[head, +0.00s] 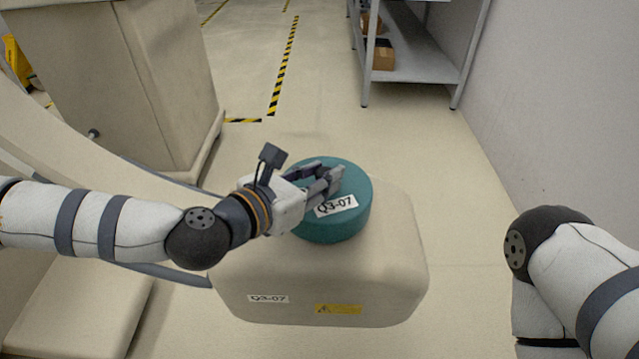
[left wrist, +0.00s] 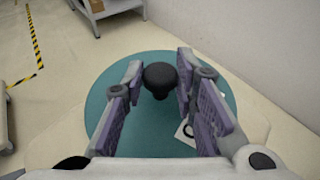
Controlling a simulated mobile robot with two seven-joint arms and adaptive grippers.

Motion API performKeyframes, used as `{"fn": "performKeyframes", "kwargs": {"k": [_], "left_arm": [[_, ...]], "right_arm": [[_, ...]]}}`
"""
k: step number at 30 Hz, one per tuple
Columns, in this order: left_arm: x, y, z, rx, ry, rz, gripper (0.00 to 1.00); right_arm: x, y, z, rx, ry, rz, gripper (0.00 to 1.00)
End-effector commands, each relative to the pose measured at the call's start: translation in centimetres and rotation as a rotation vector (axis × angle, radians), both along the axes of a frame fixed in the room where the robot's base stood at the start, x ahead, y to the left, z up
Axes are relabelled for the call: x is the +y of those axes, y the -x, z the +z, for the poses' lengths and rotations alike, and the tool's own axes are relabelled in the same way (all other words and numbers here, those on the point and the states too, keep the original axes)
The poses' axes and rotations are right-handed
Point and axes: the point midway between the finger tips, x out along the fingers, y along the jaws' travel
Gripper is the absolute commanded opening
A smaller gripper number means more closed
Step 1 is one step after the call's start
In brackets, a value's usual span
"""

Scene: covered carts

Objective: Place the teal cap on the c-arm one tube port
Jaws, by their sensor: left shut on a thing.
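The teal cap (head: 340,222) is a round, thick disc with a white label reading Q3-07. It is over the top of the beige c-arm housing (head: 400,270), which carries the same Q3-07 label on its front. The tube port itself is hidden under the cap, and I cannot tell whether the cap rests flat. My left gripper (head: 326,180) is shut on the cap's black knob (left wrist: 160,80), with a finger on each side of it in the left wrist view. The teal disc (left wrist: 150,130) spreads out below the fingers there. My right arm shows at the right, its gripper out of view.
The curved c-arm (head: 130,180) runs behind my left arm. A covered beige cart (head: 150,80) stands at the back left. A grey shelf (head: 420,65) with a cardboard box (head: 383,57) stands at the back by the right wall. The floor between housing and shelf is clear.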

Motion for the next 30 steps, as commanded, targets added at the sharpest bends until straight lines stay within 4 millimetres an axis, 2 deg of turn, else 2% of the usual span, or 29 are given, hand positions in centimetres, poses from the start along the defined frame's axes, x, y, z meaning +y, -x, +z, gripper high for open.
{"fn": "performKeyframes", "kwargs": {"k": [1,3,13,14,16,24,27,30], "left_arm": [[-0.1,0.1,-1.1,0.006,0.001,-0.001,0.00],[-0.1,0.1,-1.5,0.002,0.001,0.000,0.00],[0.0,0.1,-1.8,0.001,0.002,0.000,0.00],[0.0,0.1,-1.9,0.002,0.001,0.000,0.28],[0.0,0.1,-1.7,0.001,0.001,-0.001,0.44],[0.0,0.1,-1.7,0.001,0.001,0.000,0.46],[0.0,0.1,-1.0,-0.004,0.000,-0.001,0.46],[0.9,1.2,-0.9,0.001,0.001,-0.001,0.46]], "right_arm": [[0.0,0.2,-0.3,0.006,0.000,0.000,0.00],[0.0,0.2,-0.3,0.007,0.000,0.000,0.00],[0.0,0.4,-0.6,0.011,0.000,0.000,0.00],[0.0,0.4,-0.6,0.011,0.000,0.000,0.00],[0.0,0.3,-0.5,0.010,0.000,0.000,0.00],[0.0,0.3,-0.5,0.010,0.000,0.000,0.00],[0.0,0.0,-0.1,0.001,0.000,0.000,0.00],[0.0,0.1,-0.2,0.003,0.000,0.000,0.00]]}}
